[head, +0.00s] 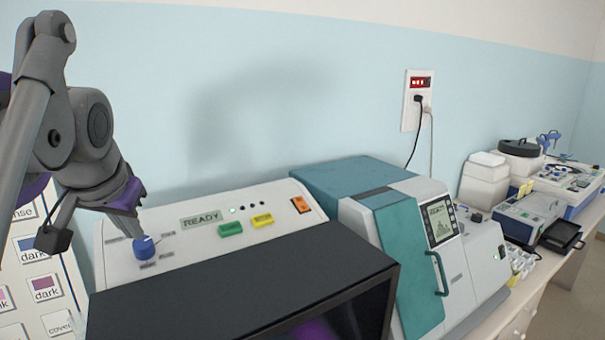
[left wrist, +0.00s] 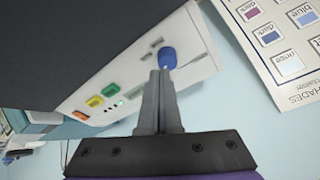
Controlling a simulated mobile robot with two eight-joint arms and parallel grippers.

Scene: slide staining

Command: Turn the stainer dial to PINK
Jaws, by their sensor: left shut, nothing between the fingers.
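The stainer (head: 180,219) has a white sloped panel with a blue dial (head: 144,248) at its left end. Small labels surround the dial, too small to read. The panel display (head: 201,220) reads READY. My left gripper (head: 140,232) is right at the dial in the head view, partly over its upper edge. In the left wrist view, the blue dial (left wrist: 167,57) shows just beyond the tips of the shut fingers (left wrist: 160,75). I cannot tell whether the fingertips touch it. My right gripper is not in view.
A green button (head: 230,229), a yellow button (head: 262,220) and an orange switch (head: 300,205) sit on the panel. A dark hood (head: 240,280) lies in front. A shade chart (head: 45,270) is at left. A teal and white machine (head: 410,250) stands at right.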

